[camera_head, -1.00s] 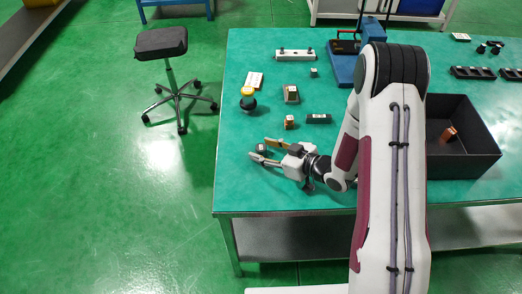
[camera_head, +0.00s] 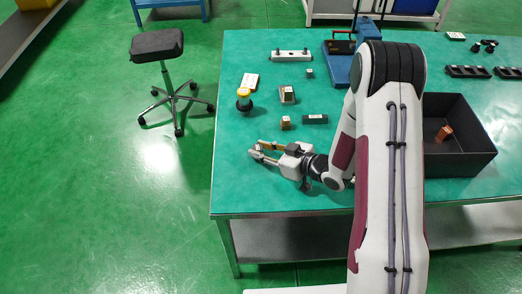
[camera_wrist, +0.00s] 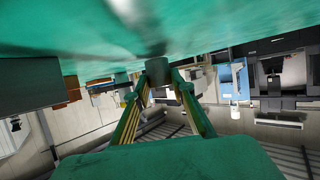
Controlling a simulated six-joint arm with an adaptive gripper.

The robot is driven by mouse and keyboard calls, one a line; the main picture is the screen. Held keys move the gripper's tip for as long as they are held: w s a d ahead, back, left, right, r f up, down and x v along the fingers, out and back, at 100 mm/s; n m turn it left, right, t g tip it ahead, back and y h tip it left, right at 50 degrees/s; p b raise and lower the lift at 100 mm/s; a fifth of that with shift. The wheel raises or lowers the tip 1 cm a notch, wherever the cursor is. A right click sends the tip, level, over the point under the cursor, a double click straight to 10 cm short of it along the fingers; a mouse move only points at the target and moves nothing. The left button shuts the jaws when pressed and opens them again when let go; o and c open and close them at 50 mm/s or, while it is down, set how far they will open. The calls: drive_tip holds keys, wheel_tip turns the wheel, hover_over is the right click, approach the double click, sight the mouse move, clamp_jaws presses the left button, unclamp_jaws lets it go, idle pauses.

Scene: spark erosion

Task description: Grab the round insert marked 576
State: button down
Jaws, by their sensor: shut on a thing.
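My gripper (camera_head: 256,149) is low over the left front of the green table, with its fingers pointing left. In the wrist view the fingertips (camera_wrist: 158,82) close on a small grey round piece (camera_wrist: 157,68), which I take to be the round insert. It is between the tips and seems to touch or nearly touch the table top, which appears upside down at the top of that view. In the head view the piece is a tiny light spot (camera_head: 258,148) between the fingers. No number can be read on it.
Behind the gripper are an orange-brown block (camera_head: 285,123), a dark bar (camera_head: 315,119), a block on a base (camera_head: 287,95) and a yellow-topped black piece (camera_head: 244,101). A black bin (camera_head: 476,165) holding a brown block is at right.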

sight(261, 149)
drive_tip(key=shift+r, duration=4.75)
